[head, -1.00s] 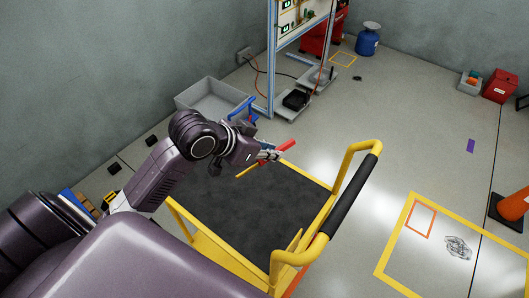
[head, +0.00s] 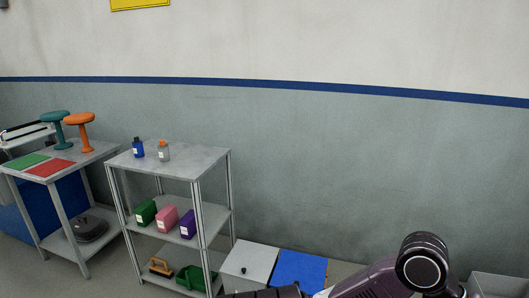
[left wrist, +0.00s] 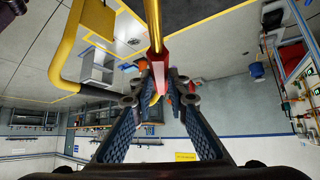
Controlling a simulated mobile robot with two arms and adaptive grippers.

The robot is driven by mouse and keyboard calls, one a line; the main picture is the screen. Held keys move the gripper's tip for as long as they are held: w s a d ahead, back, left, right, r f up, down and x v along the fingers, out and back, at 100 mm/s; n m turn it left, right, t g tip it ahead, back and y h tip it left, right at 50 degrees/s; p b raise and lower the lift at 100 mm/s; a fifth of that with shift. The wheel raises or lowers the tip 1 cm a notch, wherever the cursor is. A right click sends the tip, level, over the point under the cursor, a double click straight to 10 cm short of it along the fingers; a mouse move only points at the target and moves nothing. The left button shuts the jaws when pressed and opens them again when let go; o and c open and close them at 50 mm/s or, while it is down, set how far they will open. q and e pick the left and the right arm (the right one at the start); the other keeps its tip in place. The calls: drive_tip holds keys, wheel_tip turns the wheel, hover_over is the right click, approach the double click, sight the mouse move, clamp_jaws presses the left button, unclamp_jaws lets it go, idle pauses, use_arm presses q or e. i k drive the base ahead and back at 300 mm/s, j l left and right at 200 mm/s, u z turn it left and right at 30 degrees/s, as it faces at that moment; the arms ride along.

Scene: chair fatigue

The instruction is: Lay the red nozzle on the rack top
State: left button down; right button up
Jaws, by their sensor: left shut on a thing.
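The red nozzle (left wrist: 149,73) shows in the left wrist view, with a yellow tube running up from its red part. My left gripper (left wrist: 160,88) is shut on it; the fingers hide part of the nozzle. In the head view only part of my left arm shows at the lower right, and the gripper and nozzle are out of the picture. The grey rack's top (head: 198,162) is left of the arm. A blue bottle (head: 138,148) and an orange-capped bottle (head: 163,152) stand towards its back left. My right gripper is not in view.
Green, pink and purple boxes (head: 167,218) fill the rack's middle shelf. A table with a green mat and a red mat (head: 49,168) and two stools (head: 81,131) stands to the left. A grey box (head: 248,265) and a blue panel (head: 299,270) are right of the rack. The rack top's front right is bare.

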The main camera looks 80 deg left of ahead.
sight(193, 164)
drive_tip(key=j+u, duration=0.15)
drive_tip(key=u, duration=0.25)
drive_tip(key=j+u, duration=0.1)
drive_tip(key=u, duration=0.3)
drive_tip(key=j+u, duration=0.15)
drive_tip(key=u, duration=0.3)
drive_tip(key=i+j+u, duration=0.1)
drive_tip(key=u, duration=0.3)
drive_tip(key=i+j+u, duration=0.85)
drive_tip(key=i, duration=0.05)
